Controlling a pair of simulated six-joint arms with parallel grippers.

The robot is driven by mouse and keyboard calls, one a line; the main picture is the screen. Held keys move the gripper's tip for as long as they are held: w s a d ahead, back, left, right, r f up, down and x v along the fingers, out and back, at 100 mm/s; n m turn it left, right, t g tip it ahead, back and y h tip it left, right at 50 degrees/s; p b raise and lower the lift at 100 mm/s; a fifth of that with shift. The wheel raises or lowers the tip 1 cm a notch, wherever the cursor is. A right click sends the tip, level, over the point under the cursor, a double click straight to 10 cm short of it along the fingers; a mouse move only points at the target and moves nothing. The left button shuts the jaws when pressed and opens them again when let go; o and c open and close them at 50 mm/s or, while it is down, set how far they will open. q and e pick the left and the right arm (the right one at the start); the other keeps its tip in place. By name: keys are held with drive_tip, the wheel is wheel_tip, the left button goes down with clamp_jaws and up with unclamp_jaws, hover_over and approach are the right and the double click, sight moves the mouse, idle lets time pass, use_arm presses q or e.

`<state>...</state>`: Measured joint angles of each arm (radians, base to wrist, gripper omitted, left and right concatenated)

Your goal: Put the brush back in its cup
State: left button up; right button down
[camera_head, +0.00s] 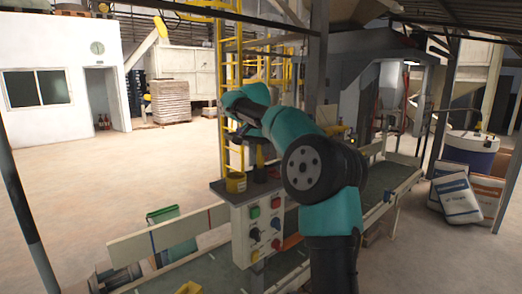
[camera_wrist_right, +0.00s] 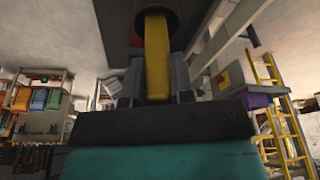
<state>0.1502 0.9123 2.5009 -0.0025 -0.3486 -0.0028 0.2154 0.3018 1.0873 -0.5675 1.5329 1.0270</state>
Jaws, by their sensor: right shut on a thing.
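My right gripper (camera_head: 252,138) is above the top of the control box, partly hidden by its own wrist and arm. In the right wrist view its jaws (camera_wrist_right: 154,88) are shut on a yellow bar, which looks like the brush handle (camera_wrist_right: 156,58). The far end of the handle meets a dark round shape (camera_wrist_right: 157,14); I cannot tell whether this is the cup's mouth or the brush head. My left gripper is out of view.
The control box (camera_head: 244,232) has coloured buttons and knobs on its front. A conveyor (camera_head: 380,184) runs behind it. A green bin (camera_head: 168,226) stands to the left. Filled sacks (camera_head: 456,198) lie at the right. A yellow ladder (camera_wrist_right: 280,112) shows in the wrist view.

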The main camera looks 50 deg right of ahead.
drive_tip(key=shift+f, duration=0.15)
drive_tip(key=c, duration=1)
unclamp_jaws()
drive_tip(key=shift+v, duration=6.15)
